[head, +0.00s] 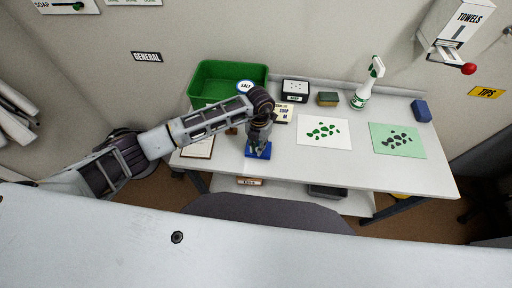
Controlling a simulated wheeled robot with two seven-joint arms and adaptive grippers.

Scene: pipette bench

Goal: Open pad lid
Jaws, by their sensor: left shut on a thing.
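A small flat blue pad (250,153) lies on the white table near its front edge, left of the middle. My left gripper (258,147) comes down on it from above, with its fingers shut at the pad's lid. The fingers and wrist cover much of the pad, so I cannot tell how far the lid is raised. My right gripper is not in view.
Behind the gripper stands a green tub (198,85). A black-and-white box (295,87), a sponge (328,99), a spray bottle (364,90) and a blue block (421,111) stand along the back. A white sheet (310,139) and a green sheet (408,152) lie to the right.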

